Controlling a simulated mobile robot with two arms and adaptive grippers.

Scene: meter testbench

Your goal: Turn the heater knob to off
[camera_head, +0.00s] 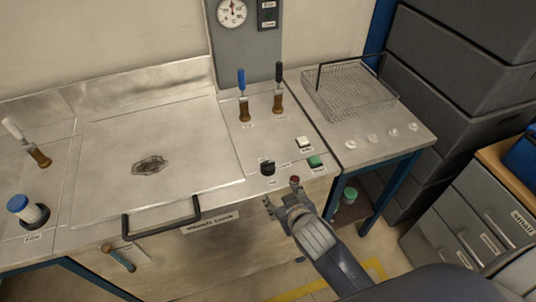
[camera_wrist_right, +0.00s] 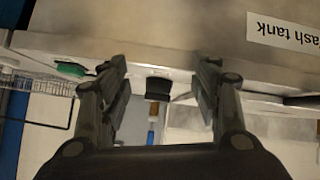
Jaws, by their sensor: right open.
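The black heater knob (camera_head: 267,168) sits near the front edge of the metal bench top, left of the green button. Its label and pointer setting are too small to read. My right gripper (camera_head: 282,195) is at the bench's front edge, close in front of the knob, with its fingers open and nothing between them. In the right wrist view, which is upside down, the knob (camera_wrist_right: 158,88) shows beyond the open fingers (camera_wrist_right: 163,65), apart from them. My left gripper is not in view.
A green button (camera_head: 315,162) and a white button (camera_head: 303,142) lie right of the knob. Blue (camera_head: 243,95) and black (camera_head: 279,87) levers stand behind it. The tank lid handle (camera_head: 160,217) is to the left. A wire basket (camera_head: 350,92) stands on the right side table.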

